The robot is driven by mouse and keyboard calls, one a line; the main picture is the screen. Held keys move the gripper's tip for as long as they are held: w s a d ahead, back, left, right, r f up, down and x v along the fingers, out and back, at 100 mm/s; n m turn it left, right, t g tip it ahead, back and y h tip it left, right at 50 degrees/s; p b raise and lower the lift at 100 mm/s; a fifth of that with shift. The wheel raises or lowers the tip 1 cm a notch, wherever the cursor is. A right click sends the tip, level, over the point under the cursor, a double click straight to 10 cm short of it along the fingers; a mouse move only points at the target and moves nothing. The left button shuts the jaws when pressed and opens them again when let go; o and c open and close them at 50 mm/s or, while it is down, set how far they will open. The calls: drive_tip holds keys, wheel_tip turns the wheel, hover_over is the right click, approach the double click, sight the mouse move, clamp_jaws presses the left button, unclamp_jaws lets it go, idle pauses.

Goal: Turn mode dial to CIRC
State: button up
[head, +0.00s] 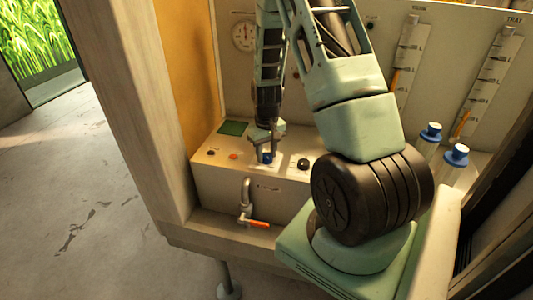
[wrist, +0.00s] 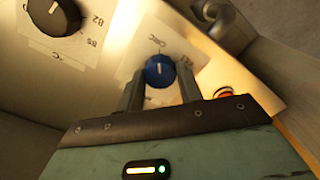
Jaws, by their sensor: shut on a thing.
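The mode dial is a blue knob (wrist: 160,71) with a white pointer line, set on a pale label plate (wrist: 150,50). In the wrist view the letters "CIRC" show just beyond the knob, and the pointer line runs toward them, close to that mark. Other lettering around the knob is hidden or too small to read. My gripper (wrist: 160,82) is shut on the blue knob, one finger on each side. In the head view my gripper (head: 264,148) reaches down onto the console top, and the blue knob (head: 266,158) shows between its fingers.
A black temperature dial (wrist: 55,15) with numbers sits beside the knob; it also shows in the head view (head: 304,164). A red button (head: 233,156) and a green screen (head: 233,128) are on the console. A tap with an orange handle (head: 257,224) is on the front. Two blue-capped bottles (head: 431,132) stand right.

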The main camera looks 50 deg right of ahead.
sight(267, 155)
drive_tip(key=o, duration=1)
drive_tip(key=shift+r, duration=0.15)
wheel_tip(267, 155, up, 17)
drive_tip(key=b, duration=0.2)
idle(0.3)
